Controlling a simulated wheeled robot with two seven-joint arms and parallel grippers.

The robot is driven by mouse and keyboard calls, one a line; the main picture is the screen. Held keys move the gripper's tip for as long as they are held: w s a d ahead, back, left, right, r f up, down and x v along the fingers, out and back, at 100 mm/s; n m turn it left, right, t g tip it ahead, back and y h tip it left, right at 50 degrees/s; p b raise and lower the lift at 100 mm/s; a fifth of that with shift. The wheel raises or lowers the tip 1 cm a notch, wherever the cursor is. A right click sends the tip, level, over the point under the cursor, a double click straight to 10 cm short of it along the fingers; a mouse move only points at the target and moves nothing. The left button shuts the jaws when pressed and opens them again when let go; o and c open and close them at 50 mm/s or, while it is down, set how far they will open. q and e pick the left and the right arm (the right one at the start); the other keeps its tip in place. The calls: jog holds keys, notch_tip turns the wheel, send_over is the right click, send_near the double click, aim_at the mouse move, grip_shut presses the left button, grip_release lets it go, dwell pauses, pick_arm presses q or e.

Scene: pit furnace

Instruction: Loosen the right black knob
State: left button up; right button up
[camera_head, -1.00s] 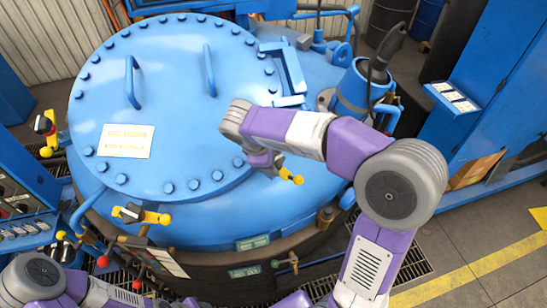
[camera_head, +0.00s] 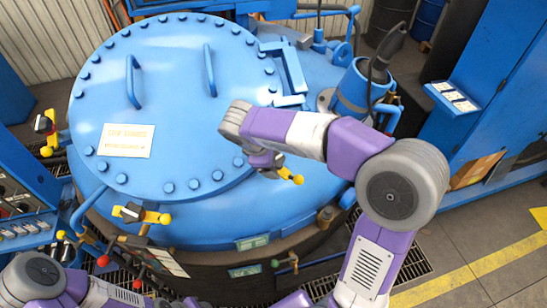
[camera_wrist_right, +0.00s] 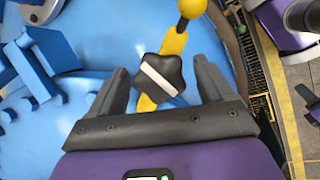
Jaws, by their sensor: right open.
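The right black knob (camera_wrist_right: 160,76) is star-shaped with a white stripe and sits on a yellow clamp bar (camera_wrist_right: 172,46) with a round end. In the head view, the bar's yellow end (camera_head: 292,176) shows beside my right gripper (camera_head: 268,162), and the knob is mostly hidden there. My right gripper is open. In the right wrist view, its two grey fingers (camera_wrist_right: 161,68) stand on either side of the knob, with gaps visible. My left arm shows at the bottom left of the head view, but its gripper is out of view.
The blue round lid (camera_head: 180,100) has bolts around its rim and two upright handles. Other black knobs on yellow clamps stand at the front (camera_head: 130,213) and far left (camera_head: 43,124). A blue cylinder (camera_head: 354,90) with a cable stands behind my right arm.

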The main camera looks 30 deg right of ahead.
jog(key=v, duration=0.7)
jog(key=shift+a+r, duration=0.2)
jog(key=shift+r, duration=0.1)
